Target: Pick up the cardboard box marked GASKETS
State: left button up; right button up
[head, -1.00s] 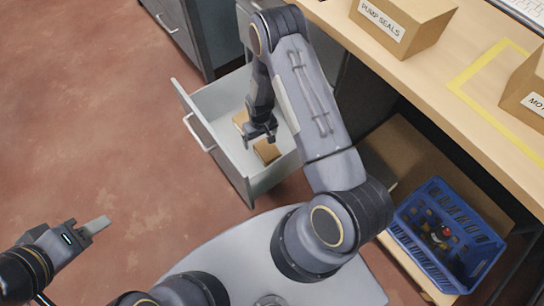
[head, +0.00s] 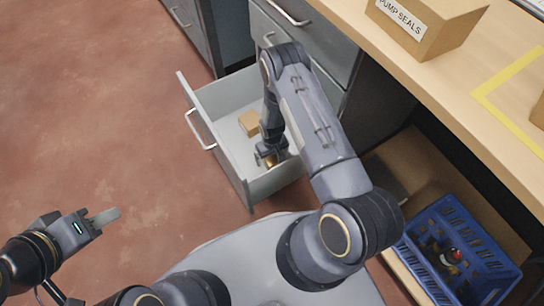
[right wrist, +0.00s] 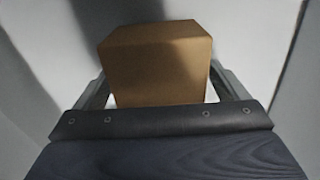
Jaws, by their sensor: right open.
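Two small cardboard boxes are in the open drawer (head: 178,89). One small box (head: 249,123) lies toward the back of the drawer, clear of my gripper. The other is mostly hidden under my right gripper (head: 269,158) in the head view. In the right wrist view this box (right wrist: 156,70) stands between the two open fingers, apparently not clamped. No label shows on either box, so I cannot tell which is marked GASKETS. My left gripper (head: 102,217) is over the floor at lower left, empty, seen nearly edge-on.
The drawer's walls stand close around my right gripper. A wooden workbench (head: 455,75) at right carries a PUMP SEALS box (head: 425,25) and yellow tape marking. A blue crate (head: 447,205) with loose items sits on the low shelf below. The red floor (head: 90,110) at left is clear.

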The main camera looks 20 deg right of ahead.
jog(key=shift+r, duration=0.1)
jog(key=c, duration=1.1)
